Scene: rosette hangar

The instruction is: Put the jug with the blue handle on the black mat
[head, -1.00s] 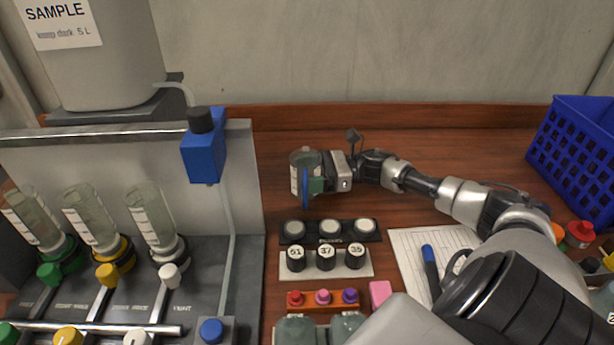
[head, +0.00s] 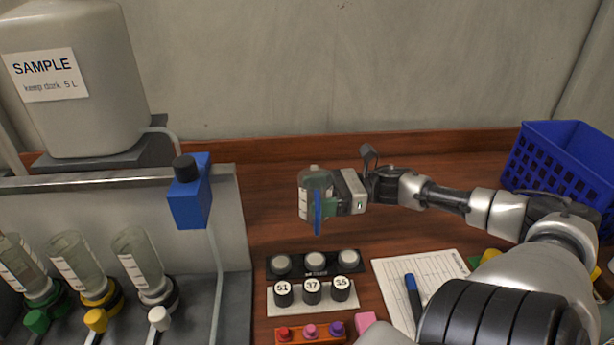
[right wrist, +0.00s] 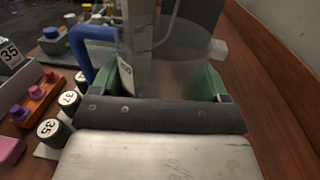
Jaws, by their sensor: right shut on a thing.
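The clear jug (head: 309,204) with the blue handle (head: 318,213) is held upright, beyond the black rack, in the head view. My right gripper (head: 330,207) is shut on it from the right. In the right wrist view the jug's clear wall (right wrist: 190,50) fills the upper middle, with its blue handle (right wrist: 82,50) on the left. The jug seems to be above the table, but its underside is hidden. I cannot make out a black mat in these frames. My left gripper is not in view.
A black rack with grey discs (head: 314,259), a white strip with numbered black caps (head: 312,292) and an orange rack (head: 309,337) stand in front of the jug. A dispenser with a blue box (head: 188,203) is left. A blue basket (head: 560,160) is back right.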

